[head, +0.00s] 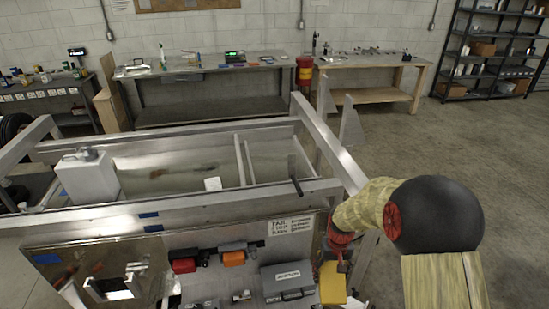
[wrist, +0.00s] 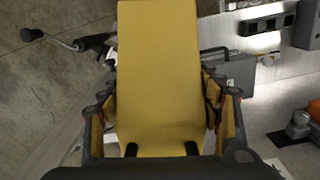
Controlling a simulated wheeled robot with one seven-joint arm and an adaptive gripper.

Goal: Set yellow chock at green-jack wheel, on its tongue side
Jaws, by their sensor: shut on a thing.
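The yellow chock (head: 332,283) hangs below my gripper (head: 341,245), above the right end of a bench or tray with tools. In the wrist view, the yellow chock (wrist: 160,70) lies between the two fingers of my gripper (wrist: 160,105), which are shut on its sides. A dark tyre (head: 14,128) shows in part at the far left edge, behind the trailer frame. I cannot tell whether it is the green-jack wheel. No green jack is clearly visible. A black crank handle (head: 295,180) stands at the trailer's right side and also shows in the wrist view (wrist: 48,38).
The aluminium trailer frame (head: 200,213) spans the middle, with a white box (head: 88,178) at its left. A grey toolbox (head: 287,281) and an orange item (head: 234,258) lie close left of the chock. Workbenches (head: 215,66) line the back wall. Open concrete floor (head: 440,140) lies at right.

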